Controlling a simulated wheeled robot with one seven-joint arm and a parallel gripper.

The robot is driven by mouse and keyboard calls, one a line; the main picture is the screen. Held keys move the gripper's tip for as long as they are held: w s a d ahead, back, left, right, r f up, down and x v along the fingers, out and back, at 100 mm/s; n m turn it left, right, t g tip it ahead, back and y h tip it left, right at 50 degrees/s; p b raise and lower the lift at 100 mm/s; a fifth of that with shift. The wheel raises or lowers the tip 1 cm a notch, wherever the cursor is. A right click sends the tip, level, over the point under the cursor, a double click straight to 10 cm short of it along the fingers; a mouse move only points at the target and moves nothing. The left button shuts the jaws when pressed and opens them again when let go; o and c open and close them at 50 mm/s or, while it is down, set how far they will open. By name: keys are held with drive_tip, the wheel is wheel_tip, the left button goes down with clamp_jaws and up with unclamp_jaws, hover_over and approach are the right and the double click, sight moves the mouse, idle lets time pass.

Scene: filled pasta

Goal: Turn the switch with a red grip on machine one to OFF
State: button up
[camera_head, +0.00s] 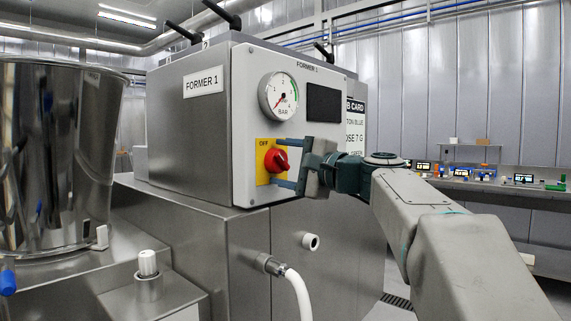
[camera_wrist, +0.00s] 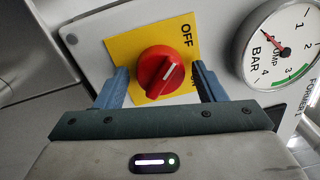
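The red switch grip (camera_head: 276,160) sits on a yellow plate (camera_head: 262,178) on the front panel of the box labelled FORMER 1. It also shows in the wrist view (camera_wrist: 158,72), where its white mark slants up and right, roughly toward the word OFF. A second word on the plate is mostly hidden by a finger. My gripper (camera_head: 283,164) is at the panel with its fingers apart, one above and one below the grip. In the wrist view the open fingers (camera_wrist: 161,85) stand on either side of the grip, with a visible gap to each.
A round pressure gauge (camera_head: 278,96) and a dark screen (camera_head: 324,104) are above the switch. A large steel vessel (camera_head: 55,150) stands at left. A white hose (camera_head: 297,290) and a white-capped fitting (camera_head: 148,263) are below. A bench (camera_head: 490,185) stands at the back right.

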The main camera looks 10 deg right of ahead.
drive_tip(key=shift+s, duration=0.1)
drive_tip(key=r+v, duration=0.1)
drive_tip(key=v, duration=1.2)
drive_tip(key=shift+s+d+f, duration=0.25)
drive_tip(key=shift+f, duration=0.25)
